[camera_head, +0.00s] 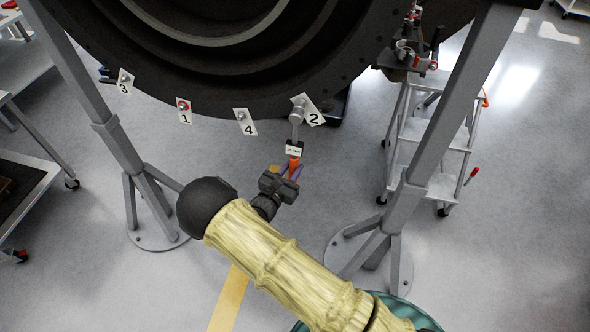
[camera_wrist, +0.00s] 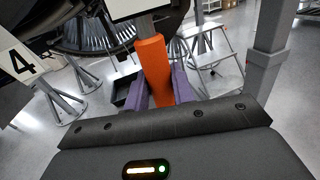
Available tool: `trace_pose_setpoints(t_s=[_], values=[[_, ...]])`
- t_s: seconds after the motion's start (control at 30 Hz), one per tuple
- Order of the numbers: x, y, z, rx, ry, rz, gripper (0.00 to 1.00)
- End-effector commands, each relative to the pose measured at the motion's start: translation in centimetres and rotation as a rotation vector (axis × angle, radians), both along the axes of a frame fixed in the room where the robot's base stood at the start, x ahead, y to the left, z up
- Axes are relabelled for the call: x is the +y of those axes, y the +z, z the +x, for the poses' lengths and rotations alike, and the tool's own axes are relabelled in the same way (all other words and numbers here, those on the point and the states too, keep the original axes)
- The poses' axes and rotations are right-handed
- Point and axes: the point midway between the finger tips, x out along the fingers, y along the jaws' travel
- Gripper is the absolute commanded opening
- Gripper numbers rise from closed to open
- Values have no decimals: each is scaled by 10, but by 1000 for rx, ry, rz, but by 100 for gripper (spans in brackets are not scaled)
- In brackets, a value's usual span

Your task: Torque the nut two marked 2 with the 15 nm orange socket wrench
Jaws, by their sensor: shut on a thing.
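The orange socket wrench (camera_head: 294,150) is in my gripper (camera_head: 286,172), which is shut on its orange handle. In the head view the wrench stands roughly upright, its metal head against or just in front of the nut at plate 2 (camera_head: 314,118). The head hides the nut, so I cannot tell whether it is seated. A white label sits between shaft and handle; its print is too small to read. The wrist view shows the orange handle (camera_wrist: 153,70) between my purple fingers, and the wrench's head is out of that picture.
Plates 4 (camera_head: 246,122), 1 (camera_head: 184,111) and 3 (camera_head: 124,82) run left along the dark engine ring's (camera_head: 200,95) lower rim. Grey stand legs rise at left (camera_head: 100,110) and right (camera_head: 445,120). A stepped trolley (camera_head: 440,140) stands behind the right leg. Open floor lies below.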

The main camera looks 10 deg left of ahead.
Motion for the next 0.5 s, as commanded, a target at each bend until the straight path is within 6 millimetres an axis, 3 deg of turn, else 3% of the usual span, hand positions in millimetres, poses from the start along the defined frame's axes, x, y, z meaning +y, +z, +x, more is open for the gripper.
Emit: trace_pose_setpoints(t_s=[0.5], values=[[7, 1, 0, -3, 0, 34, 0]])
